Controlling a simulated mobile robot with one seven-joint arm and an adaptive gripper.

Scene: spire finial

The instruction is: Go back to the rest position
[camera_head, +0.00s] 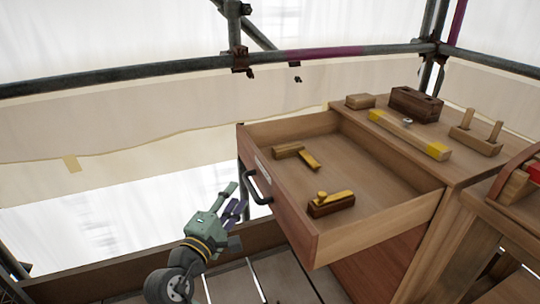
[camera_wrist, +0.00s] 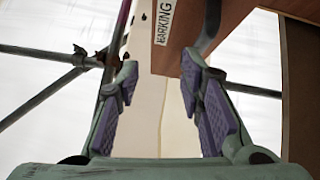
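My gripper (camera_head: 235,203) is in front of the open drawer (camera_head: 355,247), just left of and below its dark handle (camera_head: 257,188) in the head view. In the wrist view my gripper (camera_wrist: 160,95) has its two purple-padded fingers apart, with nothing between them. The drawer handle (camera_wrist: 208,30) shows beyond the right finger, next to the drawer front with a "MARKING" label (camera_wrist: 164,22). The fingers appear clear of the handle, though the exact gap is hard to tell.
The drawer holds a wooden mallet-like tool (camera_head: 297,155) and a small plane (camera_head: 331,203). A yellow-ended level (camera_head: 408,136), a dark block (camera_head: 416,103) and a pegged block (camera_head: 476,132) lie on the bench top. Scaffold poles (camera_head: 180,67) stand behind. Free space lies left of the drawer.

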